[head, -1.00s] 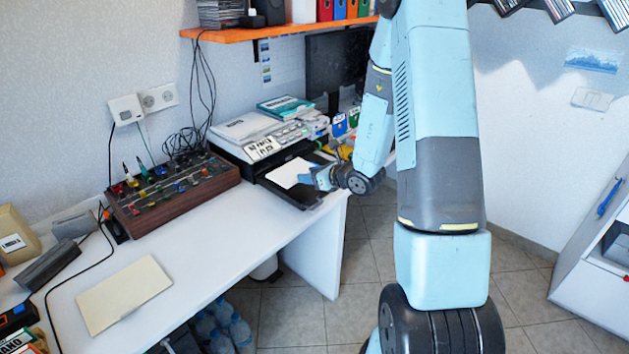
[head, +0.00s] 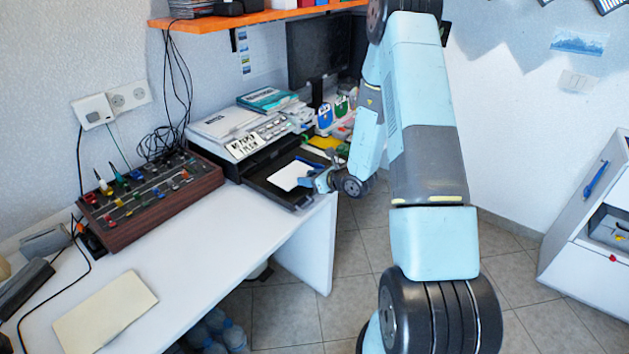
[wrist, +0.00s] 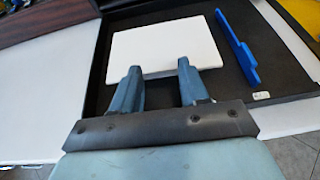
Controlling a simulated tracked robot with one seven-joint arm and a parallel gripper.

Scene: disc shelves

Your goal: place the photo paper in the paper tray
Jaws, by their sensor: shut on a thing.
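The photo paper (head: 290,175) is a white rectangular sheet or thin stack, shown large in the wrist view (wrist: 165,45). It is over the black paper tray (head: 262,184), which juts from the front of the printer; the tray's dark floor shows around it in the wrist view (wrist: 240,90). My gripper (head: 312,181) is at the tray's right side, its two blue fingers (wrist: 160,72) at the paper's near edge. The fingers stand a little apart and are shut on the paper. I cannot tell whether the paper touches the tray floor.
A blue bar-like piece (wrist: 236,45) lies in the tray right of the paper. The printer (head: 250,135) carries books on top. A control box with knobs (head: 150,195) stands left of it. The desk front (head: 200,250) is mostly clear, with a beige folder (head: 105,312).

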